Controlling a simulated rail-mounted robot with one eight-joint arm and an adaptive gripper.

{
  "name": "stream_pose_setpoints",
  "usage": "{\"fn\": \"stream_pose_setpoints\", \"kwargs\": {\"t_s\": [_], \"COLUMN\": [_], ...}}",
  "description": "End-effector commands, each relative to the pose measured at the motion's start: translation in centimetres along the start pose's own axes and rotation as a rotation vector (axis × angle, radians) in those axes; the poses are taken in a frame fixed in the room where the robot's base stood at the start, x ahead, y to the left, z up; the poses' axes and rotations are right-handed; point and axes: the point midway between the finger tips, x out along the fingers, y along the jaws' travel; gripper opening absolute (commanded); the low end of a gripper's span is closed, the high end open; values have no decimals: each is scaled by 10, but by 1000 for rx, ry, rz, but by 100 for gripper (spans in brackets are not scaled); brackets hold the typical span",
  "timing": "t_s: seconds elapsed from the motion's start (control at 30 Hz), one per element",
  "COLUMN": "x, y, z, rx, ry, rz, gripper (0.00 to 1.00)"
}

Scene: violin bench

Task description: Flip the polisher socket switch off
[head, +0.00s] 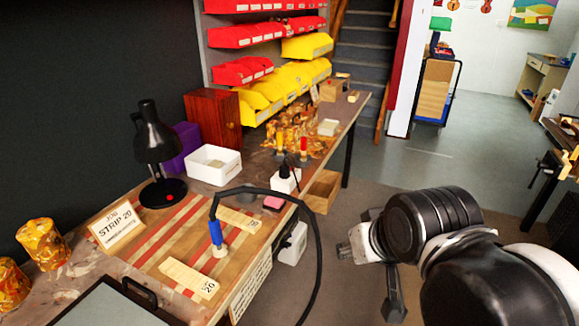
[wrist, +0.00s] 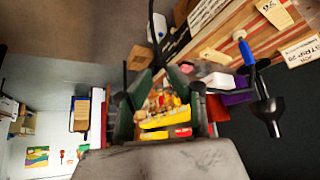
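A white box (head: 292,243) is fixed at the bench's front edge and looks like a socket; its switch is too small to make out. A second small white box (head: 284,181) with a black plug-like piece stands on the bench edge farther back. The polisher (head: 216,235), blue with a pale foot, stands upright on the striped board, its black cable looping over the front edge. It also shows in the wrist view (wrist: 246,52). My gripper (head: 350,246) is right of the front white box, apart from it. In the wrist view its fingers (wrist: 162,105) are spread and empty.
A black lamp (head: 155,150), a white tray (head: 213,164) and a wooden cabinet (head: 213,118) stand along the bench's back. The hanging black cable (head: 318,250) lies between my gripper and the bench front. The floor on the right is mostly open.

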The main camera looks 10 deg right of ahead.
Motion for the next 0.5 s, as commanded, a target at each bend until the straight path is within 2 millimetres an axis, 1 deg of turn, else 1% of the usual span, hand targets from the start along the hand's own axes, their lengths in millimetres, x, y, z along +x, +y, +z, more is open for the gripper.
{"fn": "stream_pose_setpoints", "kwargs": {"t_s": [0.03,0.1,0.17,0.3,0.5], "x": [-2,-4,-7,-12,-12], "y": [0,0,-1,-2,-3], "z": [-8,-20,-34,-72,-125], "rx": [14,46,83,183,331], "ry": [-4,-11,-20,-45,-81], "rz": [0,-1,-1,-1,4], "gripper": [9,0,0,0,0]}}
